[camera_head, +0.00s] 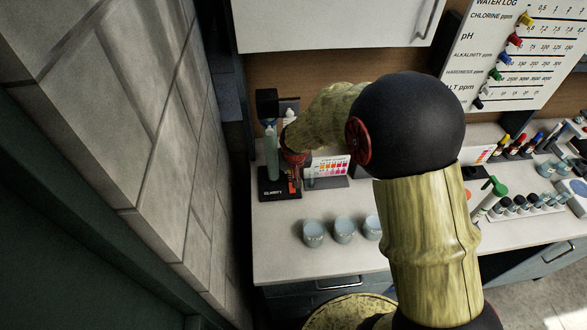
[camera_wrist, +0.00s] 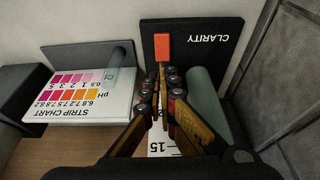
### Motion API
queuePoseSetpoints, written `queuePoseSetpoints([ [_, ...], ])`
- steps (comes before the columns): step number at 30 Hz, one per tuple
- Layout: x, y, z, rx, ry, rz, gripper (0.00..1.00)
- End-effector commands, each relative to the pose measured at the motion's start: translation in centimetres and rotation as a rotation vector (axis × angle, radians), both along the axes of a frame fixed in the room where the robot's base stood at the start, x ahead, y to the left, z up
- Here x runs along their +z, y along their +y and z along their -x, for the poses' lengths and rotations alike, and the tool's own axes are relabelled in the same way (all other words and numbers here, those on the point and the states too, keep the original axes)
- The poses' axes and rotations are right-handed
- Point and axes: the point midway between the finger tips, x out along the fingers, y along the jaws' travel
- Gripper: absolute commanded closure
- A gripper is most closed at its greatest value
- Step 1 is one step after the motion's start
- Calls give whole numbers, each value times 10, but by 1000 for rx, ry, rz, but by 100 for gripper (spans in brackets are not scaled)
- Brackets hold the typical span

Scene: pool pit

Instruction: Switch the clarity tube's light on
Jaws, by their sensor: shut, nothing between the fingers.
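The clarity tube's black base, marked CLARITY (camera_wrist: 205,38), lies ahead of my gripper in the wrist view. An orange-red switch (camera_wrist: 162,47) is on it. The grey-green tube (camera_wrist: 207,90) stands right of my fingers there. In the head view the pale tube (camera_head: 271,150) stands on the black base (camera_head: 268,196) at the counter's left end. My gripper (camera_wrist: 161,72) is shut and empty, its fingertips close to the switch's near end in the picture. I cannot tell whether they touch it. In the head view my gripper (camera_head: 294,172) is beside the tube, partly hiding the base.
The strip chart (camera_wrist: 72,98) stands left of my fingers in the wrist view. Several cups, one here (camera_head: 313,234), stand on the counter in front. A tiled wall (camera_head: 150,130) rises close on the left. The counter's front left (camera_head: 275,255) is clear.

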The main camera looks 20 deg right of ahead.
Motion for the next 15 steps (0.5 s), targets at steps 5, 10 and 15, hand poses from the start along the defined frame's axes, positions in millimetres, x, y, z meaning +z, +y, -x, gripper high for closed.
queuePoseSetpoints([
  [5, -19, 0, -3, -2, -1, -1, 100],
  [10, -25, -1, -4, -1, -1, -1, 100],
  [15, -25, 0, -4, -1, -1, -1, 100],
])
